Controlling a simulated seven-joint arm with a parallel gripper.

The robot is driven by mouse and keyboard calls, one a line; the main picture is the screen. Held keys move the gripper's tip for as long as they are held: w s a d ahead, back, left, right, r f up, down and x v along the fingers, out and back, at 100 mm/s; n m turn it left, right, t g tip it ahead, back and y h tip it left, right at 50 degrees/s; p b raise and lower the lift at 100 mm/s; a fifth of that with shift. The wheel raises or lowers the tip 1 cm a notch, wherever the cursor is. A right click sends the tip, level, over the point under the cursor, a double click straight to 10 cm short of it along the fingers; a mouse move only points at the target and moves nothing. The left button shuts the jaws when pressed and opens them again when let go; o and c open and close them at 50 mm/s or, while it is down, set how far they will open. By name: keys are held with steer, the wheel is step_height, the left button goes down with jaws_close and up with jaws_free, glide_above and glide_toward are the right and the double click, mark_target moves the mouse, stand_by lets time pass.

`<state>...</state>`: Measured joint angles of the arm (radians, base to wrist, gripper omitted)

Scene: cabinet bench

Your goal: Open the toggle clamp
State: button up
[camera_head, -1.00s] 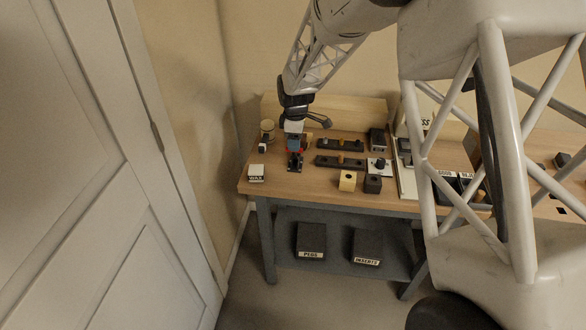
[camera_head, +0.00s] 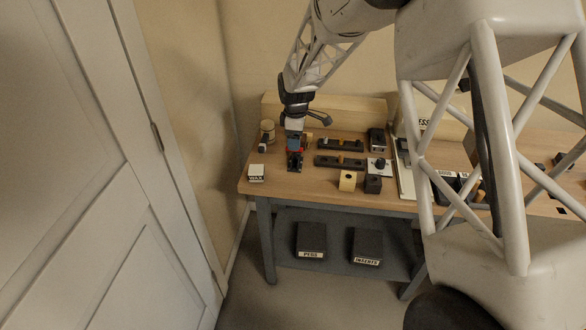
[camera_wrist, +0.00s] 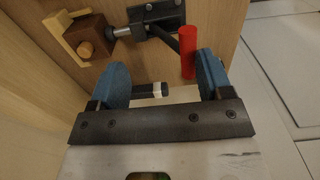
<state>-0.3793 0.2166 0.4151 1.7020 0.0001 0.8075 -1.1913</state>
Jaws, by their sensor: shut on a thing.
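The toggle clamp (camera_wrist: 158,12) has a dark metal base and a plunger pointing at a brown block (camera_wrist: 88,45) with a round wooden peg. Its dark lever ends in a red handle (camera_wrist: 187,50), seen in the wrist view by the right finger. In the head view the clamp (camera_head: 295,166) stands near the left end of the bench, directly under my gripper (camera_head: 295,147). The exact contact is hard to see.
The wooden bench (camera_head: 320,183) has a white-topped block (camera_head: 256,172) at its front left and a pale cup (camera_head: 267,126) behind. Dark racks (camera_head: 340,161), a yellow block (camera_head: 347,181) and a dark block (camera_head: 373,184) stand to the right. A small black-and-white item (camera_wrist: 150,91) shows between the fingers.

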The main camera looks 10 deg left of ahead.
steer(key=shift+f, duration=0.1)
steer(key=shift+o, duration=1.1)
steer(key=shift+w, duration=0.25)
steer(key=shift+o, duration=0.4)
steer(key=o, duration=0.4)
steer(key=shift+c, duration=0.2)
step_height(320, 180, up, 7)
